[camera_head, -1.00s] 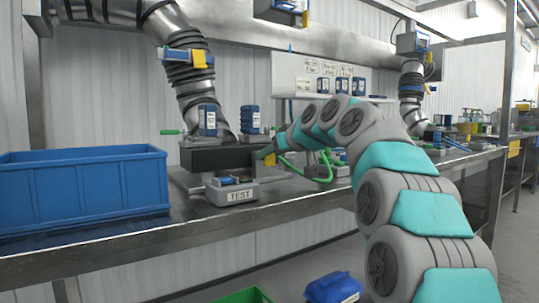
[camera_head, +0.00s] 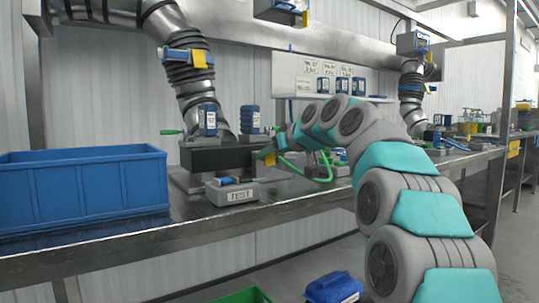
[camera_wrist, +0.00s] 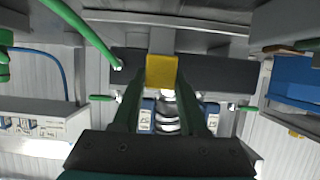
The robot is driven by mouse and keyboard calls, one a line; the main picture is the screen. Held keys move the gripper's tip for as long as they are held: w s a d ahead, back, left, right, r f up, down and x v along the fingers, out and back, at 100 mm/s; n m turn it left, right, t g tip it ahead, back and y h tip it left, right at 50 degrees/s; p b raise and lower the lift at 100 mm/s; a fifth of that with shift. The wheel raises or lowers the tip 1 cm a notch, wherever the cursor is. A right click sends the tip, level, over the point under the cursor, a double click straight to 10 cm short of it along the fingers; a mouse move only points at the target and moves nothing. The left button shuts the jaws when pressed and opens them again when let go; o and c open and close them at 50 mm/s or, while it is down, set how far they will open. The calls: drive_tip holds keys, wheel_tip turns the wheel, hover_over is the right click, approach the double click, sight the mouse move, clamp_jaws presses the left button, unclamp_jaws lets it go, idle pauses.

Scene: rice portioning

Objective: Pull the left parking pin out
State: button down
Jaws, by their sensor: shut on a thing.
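A green pin handle (camera_head: 172,132) sticks out at the left end of the dark box (camera_head: 218,160) on the bench. In the wrist view, which looks upside down, the left pin (camera_wrist: 248,108) is at the right. The other green pin (camera_wrist: 100,98) shows at the left there. My gripper (camera_head: 266,153) is at the right end of the dark box in the head view. In the wrist view my gripper (camera_wrist: 161,90) is shut on a yellow block (camera_wrist: 161,72) in front of the dark bar. Both pins are apart from my fingers. Finger contact is partly hidden.
A blue crate (camera_head: 80,183) stands on the bench at left. A grey TEST box (camera_head: 232,194) sits in front of the dark box. Blue labelled containers (camera_head: 208,120) stand behind. A green hose (camera_head: 322,170) loops near my arm. A blue item (camera_head: 334,288) lies low in front.

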sight(270, 159)
drive_tip(key=shift+s+d+f+b, duration=0.1)
drive_tip(key=shift+s+d+b, duration=0.45)
drive_tip(key=shift+s, duration=0.25)
drive_tip(key=shift+s+d+b, duration=0.45)
drive_tip(key=shift+s+d, duration=0.1)
drive_tip(key=shift+s, duration=0.25)
drive_tip(key=shift+c, duration=2.2)
unclamp_jaws()
drive_tip(key=shift+s, duration=0.1)
drive_tip(key=v, duration=0.8)
